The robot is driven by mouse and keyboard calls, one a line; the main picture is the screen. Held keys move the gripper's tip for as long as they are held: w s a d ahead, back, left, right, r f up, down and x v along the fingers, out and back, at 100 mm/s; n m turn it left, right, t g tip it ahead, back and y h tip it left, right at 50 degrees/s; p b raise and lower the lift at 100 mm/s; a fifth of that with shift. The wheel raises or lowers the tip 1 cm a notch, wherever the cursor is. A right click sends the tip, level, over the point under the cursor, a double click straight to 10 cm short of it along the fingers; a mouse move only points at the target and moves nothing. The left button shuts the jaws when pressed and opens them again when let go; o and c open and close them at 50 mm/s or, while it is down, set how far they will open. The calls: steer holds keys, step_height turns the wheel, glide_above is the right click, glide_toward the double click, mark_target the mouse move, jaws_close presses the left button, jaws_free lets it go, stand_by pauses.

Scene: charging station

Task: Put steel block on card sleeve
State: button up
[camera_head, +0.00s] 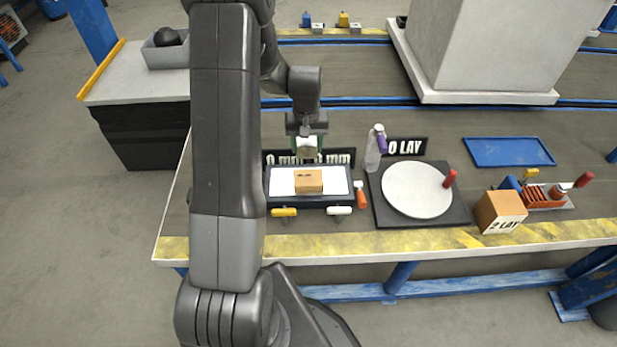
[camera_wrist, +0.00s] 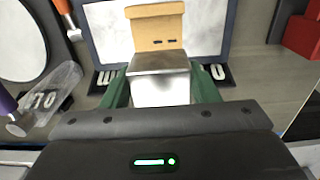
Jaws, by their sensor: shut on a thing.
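My gripper (camera_head: 307,143) has green fingers, which show on both sides of the steel block in the wrist view (camera_wrist: 161,90). It is shut on the shiny steel block (camera_wrist: 160,80), which also shows in the head view (camera_head: 307,152). The card sleeve (camera_head: 308,182) is a small tan cardboard box on the white top of a dark-framed device (camera_head: 283,186). It also shows in the wrist view (camera_wrist: 156,30), just beyond the steel block. The block is behind the sleeve in the head view. Whether they touch cannot be told.
A lettered sign (camera_head: 283,157) stands behind the device. To the right are a clear bottle (camera_head: 373,152), a screwdriver (camera_head: 361,196), a round white plate (camera_head: 415,190) on a dark base and a larger cardboard box (camera_head: 499,212).

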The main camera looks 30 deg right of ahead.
step_height(320, 180, down, 10)
steer(key=shift+s+d, duration=0.15)
stand_by(0.4)
steer(key=shift+f+b, duration=0.1)
steer(key=shift+b, duration=0.25)
steer(key=shift+f, duration=0.15)
steer(key=o, duration=1.4)
steer(key=shift+c, duration=0.2)
step_height(320, 180, up, 12)
steer(key=shift+r+p, duration=0.25)
steer(key=shift+p, duration=0.25)
